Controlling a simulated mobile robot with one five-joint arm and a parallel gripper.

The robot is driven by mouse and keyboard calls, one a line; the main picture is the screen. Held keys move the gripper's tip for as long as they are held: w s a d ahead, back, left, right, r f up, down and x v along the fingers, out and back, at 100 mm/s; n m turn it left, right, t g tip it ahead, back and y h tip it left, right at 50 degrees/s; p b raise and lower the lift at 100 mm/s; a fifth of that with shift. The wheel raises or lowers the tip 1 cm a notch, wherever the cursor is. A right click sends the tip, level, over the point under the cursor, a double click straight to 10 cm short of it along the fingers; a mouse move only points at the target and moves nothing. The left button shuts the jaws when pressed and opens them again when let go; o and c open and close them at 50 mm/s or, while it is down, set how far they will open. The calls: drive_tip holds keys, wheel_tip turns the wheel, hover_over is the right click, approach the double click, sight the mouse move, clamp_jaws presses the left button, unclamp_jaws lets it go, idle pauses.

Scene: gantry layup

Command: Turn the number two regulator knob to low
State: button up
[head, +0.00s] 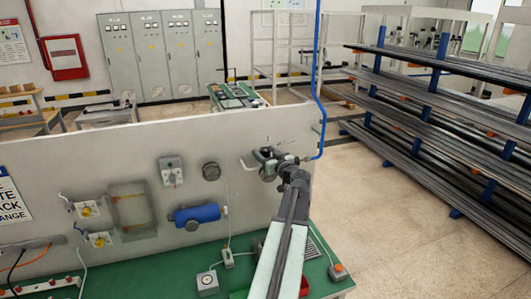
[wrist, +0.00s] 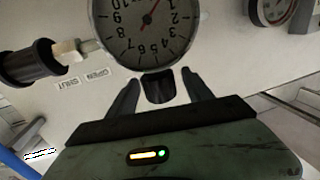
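In the head view my gripper (head: 271,163) is at the right end of the upright grey panel (head: 135,165), by the fittings there, and it hides part of them. In the wrist view my gripper (wrist: 160,90) is open. A short black knob (wrist: 158,87) shows between its two fingers, with a gap on each side. A round white dial (wrist: 140,28) with black numbers and a red pointer is just above the knob. I see no number two mark or low mark, so I cannot tell which regulator this is or its setting.
A black cylindrical fitting (wrist: 28,64) and small labels reading OPEN and SHUT (wrist: 82,80) are left of the dial. A blue hose (head: 318,90) rises by the panel's right edge. A green bench (head: 180,285) lies below.

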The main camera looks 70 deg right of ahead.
sight(268, 154)
drive_tip(key=v, duration=0.8)
idle(0.4)
